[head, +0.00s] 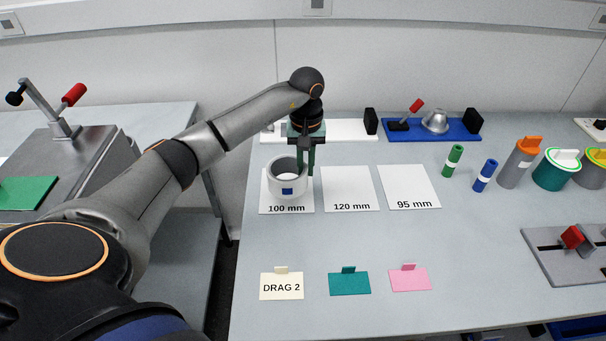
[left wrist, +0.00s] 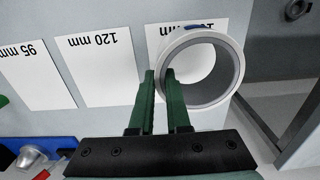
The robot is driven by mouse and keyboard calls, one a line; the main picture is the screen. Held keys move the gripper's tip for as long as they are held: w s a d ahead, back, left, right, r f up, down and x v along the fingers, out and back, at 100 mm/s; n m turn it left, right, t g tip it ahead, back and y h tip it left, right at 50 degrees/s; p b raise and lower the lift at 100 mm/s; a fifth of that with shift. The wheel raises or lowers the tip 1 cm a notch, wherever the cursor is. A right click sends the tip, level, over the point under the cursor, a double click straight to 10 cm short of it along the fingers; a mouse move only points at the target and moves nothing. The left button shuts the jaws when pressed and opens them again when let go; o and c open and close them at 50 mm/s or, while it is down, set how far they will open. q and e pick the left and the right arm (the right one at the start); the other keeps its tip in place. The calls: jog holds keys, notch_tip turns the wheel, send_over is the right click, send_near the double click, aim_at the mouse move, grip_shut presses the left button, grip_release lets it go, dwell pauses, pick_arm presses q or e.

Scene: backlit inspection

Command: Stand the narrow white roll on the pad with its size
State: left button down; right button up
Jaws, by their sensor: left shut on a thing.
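The white roll (head: 273,183), a short upright ring with a grey inner wall and a blue square on its side, is over the pad marked 100 mm (head: 268,207). It also shows in the left wrist view (left wrist: 236,66). My left gripper (head: 306,174), with green fingers, points down and is shut on the roll's wall, one finger inside and one outside. I cannot tell whether the roll's base touches the pad. The pads marked 120 mm (head: 347,188) and 95 mm (head: 409,186) are bare. My right gripper is out of view.
A blue fixture (head: 460,133) lies behind. Cream (head: 281,287), teal (head: 349,285) and pink (head: 409,279) cards lie in front. The table between cards and pads is clear.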

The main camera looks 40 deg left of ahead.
pick_arm(q)
jog(key=shift+w+a+f, duration=0.35)
jog(key=shift+a+f, duration=0.2)
jog(key=shift+f, duration=0.2)
jog(key=shift+a+f, duration=0.1)
jog(key=shift+f, duration=1.7)
jog(key=c, duration=0.9)
grip_release()
notch_tip(320, 180, up, 12)
jog(key=shift+r, duration=0.15)
